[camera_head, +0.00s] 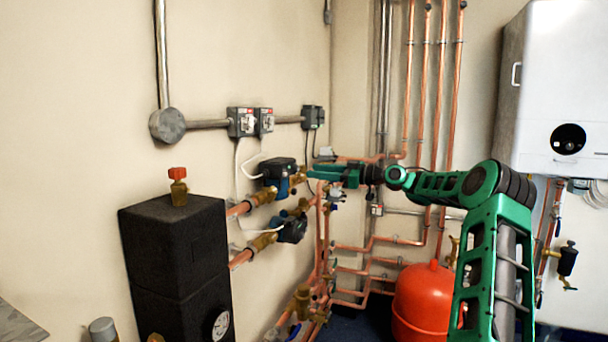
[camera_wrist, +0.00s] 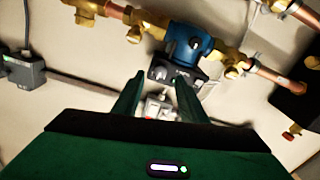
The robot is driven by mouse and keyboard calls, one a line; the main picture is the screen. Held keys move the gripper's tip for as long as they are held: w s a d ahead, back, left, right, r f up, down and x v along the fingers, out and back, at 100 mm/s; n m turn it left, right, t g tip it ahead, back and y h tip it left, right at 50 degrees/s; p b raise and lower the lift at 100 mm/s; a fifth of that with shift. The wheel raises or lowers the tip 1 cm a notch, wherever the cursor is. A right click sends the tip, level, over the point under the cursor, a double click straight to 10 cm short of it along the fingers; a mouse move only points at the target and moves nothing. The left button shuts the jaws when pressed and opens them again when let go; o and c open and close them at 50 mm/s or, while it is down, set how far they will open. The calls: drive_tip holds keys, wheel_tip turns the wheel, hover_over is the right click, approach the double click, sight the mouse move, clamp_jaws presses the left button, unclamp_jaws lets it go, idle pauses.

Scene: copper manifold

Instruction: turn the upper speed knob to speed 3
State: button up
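The upper pump (camera_head: 279,174) has a blue body and a black control box, on the upper copper pipe by the left wall. In the wrist view the blue pump body (camera_wrist: 188,46) and black control box (camera_wrist: 185,71) lie just beyond my fingertips. A small round knob (camera_wrist: 159,73) seems to show on the box face between the fingers, but its setting is too small to read. My gripper (camera_head: 310,173) is green, right of the upper pump in the head view. In the wrist view its two fingers (camera_wrist: 159,82) are apart with nothing gripped; contact with the knob cannot be told.
A lower pump (camera_head: 293,229) sits below the upper one. Wall switch boxes (camera_head: 241,122) with white cables are above. A black insulated unit (camera_head: 172,245) stands at left, a red vessel (camera_head: 421,300) at lower right. Copper pipes (camera_head: 407,80) crowd the corner.

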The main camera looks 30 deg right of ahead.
sight(299, 169)
drive_tip(key=shift+x, duration=2.65)
drive_tip(key=shift+c, duration=0.4)
